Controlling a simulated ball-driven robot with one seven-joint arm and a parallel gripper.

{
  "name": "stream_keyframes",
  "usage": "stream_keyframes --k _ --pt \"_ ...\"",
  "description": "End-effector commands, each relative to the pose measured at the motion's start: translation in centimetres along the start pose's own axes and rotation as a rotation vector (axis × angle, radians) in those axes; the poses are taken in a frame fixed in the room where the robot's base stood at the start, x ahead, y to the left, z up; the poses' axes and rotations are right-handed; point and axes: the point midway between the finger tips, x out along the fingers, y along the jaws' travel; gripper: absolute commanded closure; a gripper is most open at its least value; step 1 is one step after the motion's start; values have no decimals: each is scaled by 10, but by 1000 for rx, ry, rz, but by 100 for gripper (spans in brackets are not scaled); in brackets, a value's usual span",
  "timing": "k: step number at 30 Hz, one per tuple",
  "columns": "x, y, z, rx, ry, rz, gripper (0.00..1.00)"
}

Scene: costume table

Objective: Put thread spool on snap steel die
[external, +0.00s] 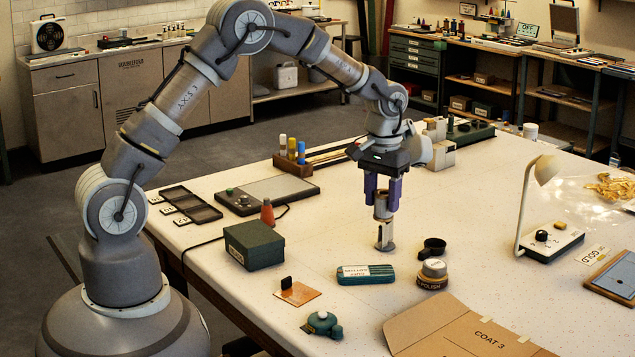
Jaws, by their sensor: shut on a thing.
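My gripper (382,196) points down over the middle of the table, its two purple fingers shut on a small pale grey and cream cylinder, which looks like the thread spool (382,211). The fingers hide part of its upper end. Directly below it stands a narrow upright steel-coloured piece, which looks like the snap steel die (385,239), on the white tabletop. The spool is in line above the die. At this size I cannot tell whether they touch or a small gap is left.
A teal case (366,275), a polish tin (432,274) and a black cup (434,246) lie close in front and to the right. A dark green box (254,245) stands left. A desk lamp (541,170) rises at right.

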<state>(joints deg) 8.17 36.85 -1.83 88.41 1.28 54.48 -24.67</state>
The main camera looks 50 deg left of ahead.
Motion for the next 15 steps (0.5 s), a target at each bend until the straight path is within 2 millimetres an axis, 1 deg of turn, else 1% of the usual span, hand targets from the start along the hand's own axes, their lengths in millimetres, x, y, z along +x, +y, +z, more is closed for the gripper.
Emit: stream_keyframes --k 1,3,8,15 --pt "-1 6 16 24 -1 -1 82" --pt "0 12 33 49 -2 -1 82" --pt "2 21 64 94 -2 -1 82" --pt "42 20 65 93 -7 -3 82"
